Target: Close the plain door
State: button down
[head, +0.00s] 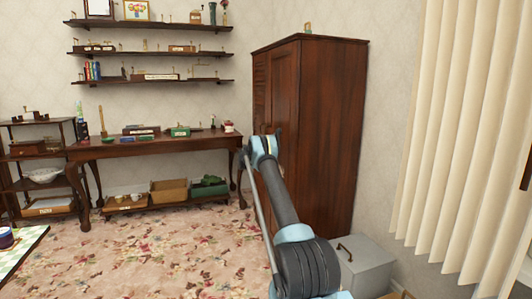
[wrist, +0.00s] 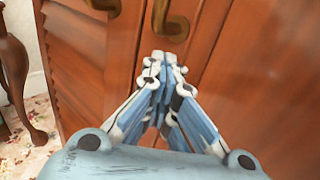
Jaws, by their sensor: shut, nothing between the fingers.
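A dark reddish wooden wardrobe (head: 335,125) stands against the back wall in the head view. Its plain door (head: 284,90) is on the right of the front, and its louvered door (head: 260,88) is on the left. In the wrist view the plain door (wrist: 260,75) fills the right side and the louvered door (wrist: 75,75) the left. A brass handle (wrist: 172,27) hangs near the plain door's left edge. My gripper (wrist: 165,57) is shut and empty, its tips just below this handle. I cannot tell whether the tips touch the door or whether it is slightly ajar.
Another brass handle (wrist: 103,4) shows at the top of the wrist view. A side table (head: 160,147) stands left of the wardrobe. A grey box (head: 365,266) sits on the floor at the right, near vertical blinds (head: 460,120). The flowered carpet (head: 150,250) is open in front.

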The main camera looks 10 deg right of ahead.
jog(key=s+a, duration=0.2)
jog(key=a, duration=1.1)
jog(key=s+d+r+m+g+y, duration=0.15)
jog(key=s+d+r+m, duration=0.25)
jog(key=s+r, duration=0.4)
jog(key=s+d+r+m+g, duration=0.35)
jog(key=s+r, duration=0.25)
jog(key=s, duration=0.3)
jog(key=s+d+r+m+g+y, duration=0.15)
jog(key=s+m, duration=0.25)
jog(key=s, duration=1)
jog(key=s+d+r+m+g+y, duration=0.15)
jog(key=s+m, duration=0.25)
jog(key=s, duration=0.9)
jog(key=s+a+f+m+g+y, duration=0.1)
jog(key=s+f+m+y, duration=0.15)
jog(key=s, duration=1.15)
jog(key=s+a+f+m+y, duration=0.1)
jog(key=s+f+m+y, duration=0.2)
jog(key=s, duration=1.2)
jog(key=s+a+f+m+g+y, duration=0.1)
jog(key=s+a+f+m, duration=0.2)
jog(key=s+f, duration=0.5)
jog(key=s+a+f+m+y, duration=0.1)
jog(key=s+a+f+m, duration=0.2)
jog(key=s+f, duration=0.6)
jog(key=s, duration=0.5)
jog(key=shift+a+f+g+y, duration=0.2)
jog(key=shift+a+g+y, duration=0.1)
jog(key=shift+g, duration=0.1)
